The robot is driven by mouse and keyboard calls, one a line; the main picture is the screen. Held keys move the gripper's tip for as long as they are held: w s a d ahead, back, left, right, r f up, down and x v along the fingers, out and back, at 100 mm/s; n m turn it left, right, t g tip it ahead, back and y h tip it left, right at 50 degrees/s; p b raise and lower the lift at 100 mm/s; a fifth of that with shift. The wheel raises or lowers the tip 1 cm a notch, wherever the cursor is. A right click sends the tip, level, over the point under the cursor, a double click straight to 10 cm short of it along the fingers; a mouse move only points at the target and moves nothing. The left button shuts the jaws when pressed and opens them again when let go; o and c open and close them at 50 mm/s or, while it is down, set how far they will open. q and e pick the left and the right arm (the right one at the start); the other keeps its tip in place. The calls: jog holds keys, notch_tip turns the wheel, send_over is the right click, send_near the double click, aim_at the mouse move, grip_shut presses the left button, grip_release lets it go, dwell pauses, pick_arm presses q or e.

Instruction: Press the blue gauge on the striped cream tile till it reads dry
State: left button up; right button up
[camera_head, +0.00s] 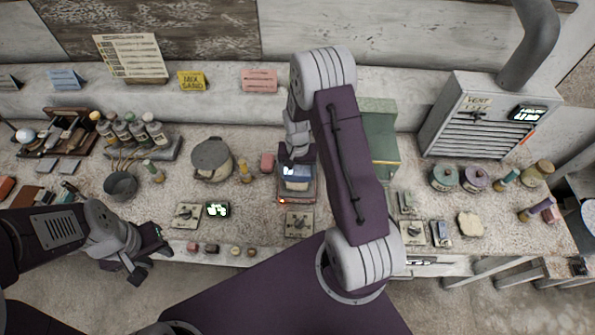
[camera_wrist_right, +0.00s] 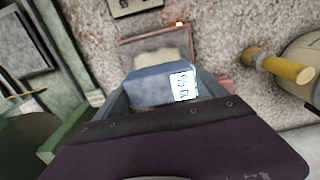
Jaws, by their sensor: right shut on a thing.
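The blue gauge (camera_wrist_right: 165,86) is between the fingers of my right gripper (camera_wrist_right: 165,95), which is shut on it. Its white display (camera_wrist_right: 182,86) shows dark characters that I cannot read surely. In the head view, the gauge (camera_head: 297,171) and my right gripper (camera_head: 297,162) are over a reddish tray (camera_head: 297,199). A cream piece (camera_wrist_right: 160,57) shows just beyond the gauge in the tray; its stripes are not clear, and I cannot tell whether the gauge touches it. My left gripper (camera_head: 152,262) is open and empty near the front left edge.
A small red light (camera_head: 282,201) glows at the tray's front. A green box (camera_head: 379,135) is behind my right arm. A pale tile (camera_head: 470,223) lies at right.

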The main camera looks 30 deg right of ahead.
jog(key=shift+f+b, duration=0.3)
jog(key=shift+f, duration=0.15)
dwell(1.1)
notch_tip(320, 180, up, 7)
jog(key=p, duration=0.6)
jog(key=shift+r, duration=0.1)
jog(key=shift+f, duration=0.2)
dwell(1.1)
jog(key=shift+n, duration=0.6)
jog(key=w+a+b, duration=0.1)
jog(key=b, duration=0.2)
jog(key=w+a+b, duration=0.1)
jog(key=a+b, duration=0.1)
jog(key=b, duration=0.1)
jog(key=shift+w+a+f, duration=0.1)
jog(key=shift+w+a, duration=0.1)
jog(key=s+a+r+n+b, duration=0.2)
jog(key=s+a+n, duration=0.1)
jog(key=s+n, duration=0.2)
jog(key=shift+s, duration=0.85)
